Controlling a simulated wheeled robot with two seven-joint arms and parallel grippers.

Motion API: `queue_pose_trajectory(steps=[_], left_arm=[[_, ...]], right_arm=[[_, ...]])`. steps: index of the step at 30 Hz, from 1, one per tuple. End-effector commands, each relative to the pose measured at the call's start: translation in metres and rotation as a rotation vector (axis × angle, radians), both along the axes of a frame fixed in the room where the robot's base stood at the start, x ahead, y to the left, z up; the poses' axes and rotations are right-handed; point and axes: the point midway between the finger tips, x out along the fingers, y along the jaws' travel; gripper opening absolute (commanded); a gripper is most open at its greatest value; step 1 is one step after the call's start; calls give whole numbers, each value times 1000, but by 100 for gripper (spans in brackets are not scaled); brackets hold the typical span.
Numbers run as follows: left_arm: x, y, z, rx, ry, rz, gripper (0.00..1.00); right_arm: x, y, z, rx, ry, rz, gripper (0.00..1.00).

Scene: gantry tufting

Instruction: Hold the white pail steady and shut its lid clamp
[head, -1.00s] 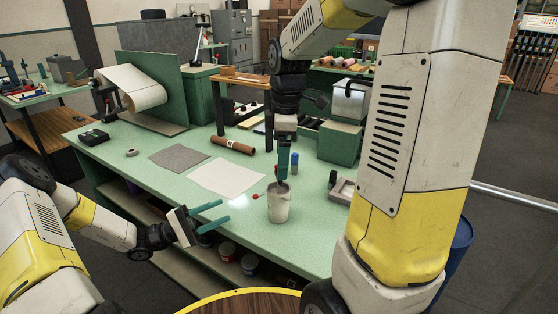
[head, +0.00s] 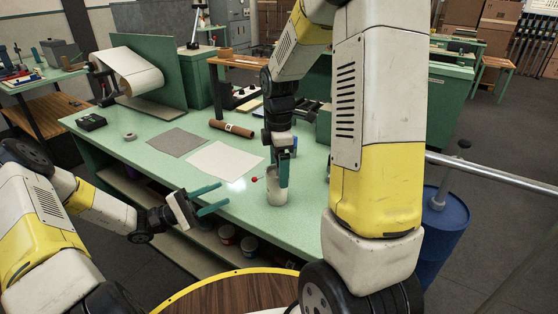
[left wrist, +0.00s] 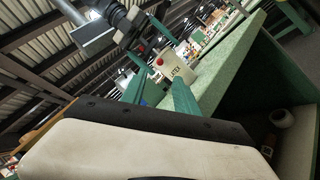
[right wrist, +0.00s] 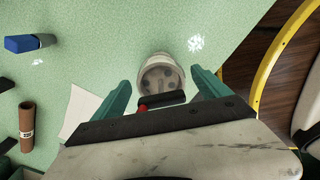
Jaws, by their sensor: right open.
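The white pail (head: 276,195) stands upright near the table's front edge. A clamp lever with a red knob (head: 254,180) sticks out from its left side at rim height. The knob also shows in the left wrist view (left wrist: 158,61), against the pail's labelled wall (left wrist: 181,75). My left gripper (head: 212,198) is open and empty, left of the pail and apart from it. My right gripper (head: 284,172) is open over the pail's top. In the right wrist view the pail's lid (right wrist: 160,76) lies between the fingers; a dark bar partly hides its near side.
A white sheet (head: 224,161), a grey sheet (head: 179,142) and a brown roll (head: 231,128) lie on the green table (head: 140,160) behind the pail. A blue block (right wrist: 29,43) lies to one side. A blue drum (head: 444,225) stands on the floor at right.

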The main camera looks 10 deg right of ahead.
Motion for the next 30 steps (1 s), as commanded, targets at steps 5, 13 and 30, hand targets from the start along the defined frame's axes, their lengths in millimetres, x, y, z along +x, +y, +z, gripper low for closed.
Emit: queue_pose_trajectory(steps=[5, 13, 30], left_arm=[[0, 0, 0, 0, 0, 0, 36], [0, 0, 0, 0, 0, 0, 36], [15, 5, 4, 114, 135, -122, 0]], right_arm=[[0, 0, 0, 0, 0, 0, 86], [0, 0, 0, 0, 0, 0, 43], [0, 0, 0, 0, 0, 0, 0]])
